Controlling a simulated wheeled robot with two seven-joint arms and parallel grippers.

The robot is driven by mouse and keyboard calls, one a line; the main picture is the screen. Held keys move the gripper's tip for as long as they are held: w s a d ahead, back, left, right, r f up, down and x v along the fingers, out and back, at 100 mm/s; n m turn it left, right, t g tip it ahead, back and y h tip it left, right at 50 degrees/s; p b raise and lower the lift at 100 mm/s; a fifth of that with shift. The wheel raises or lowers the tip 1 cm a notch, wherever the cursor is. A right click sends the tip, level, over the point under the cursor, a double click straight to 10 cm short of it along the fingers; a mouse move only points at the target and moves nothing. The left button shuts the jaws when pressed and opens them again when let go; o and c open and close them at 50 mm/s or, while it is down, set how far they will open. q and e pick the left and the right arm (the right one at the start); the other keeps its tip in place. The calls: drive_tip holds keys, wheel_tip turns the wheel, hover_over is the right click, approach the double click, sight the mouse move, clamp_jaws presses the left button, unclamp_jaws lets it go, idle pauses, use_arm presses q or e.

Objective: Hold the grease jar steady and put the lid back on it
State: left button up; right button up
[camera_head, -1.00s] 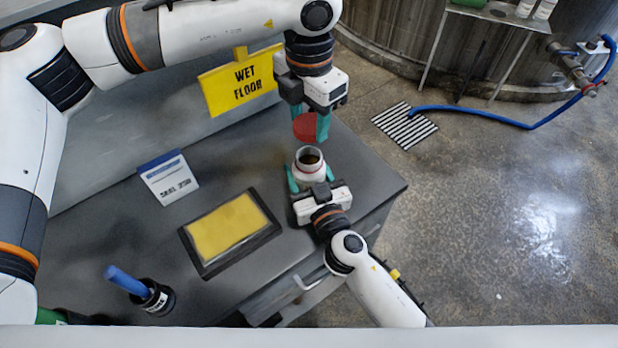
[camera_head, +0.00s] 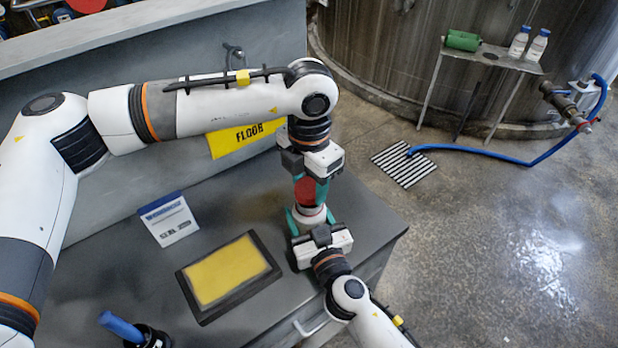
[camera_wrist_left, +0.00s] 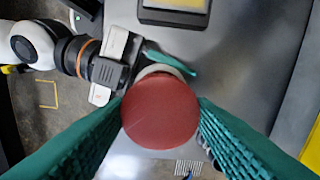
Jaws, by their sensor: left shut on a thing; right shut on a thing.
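The red lid (camera_head: 306,191) is held between the teal fingers of my left gripper (camera_head: 313,190), which is shut on it. The white grease jar (camera_head: 312,214) stands right below the lid, near the table's right end. My right gripper (camera_head: 306,220) is shut around the jar from the front. In the left wrist view the lid (camera_wrist_left: 160,113) fills the space between my left fingers and covers most of the jar. Only the jar's pale rim (camera_wrist_left: 160,70) shows past it. I cannot tell whether lid and jar touch.
A yellow pad in a black frame (camera_head: 191,284) lies left of the jar.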

sight(309, 218)
use_arm(q)
drive_tip(key=shift+f, duration=0.9)
drive_tip(key=shift+f, duration=0.6)
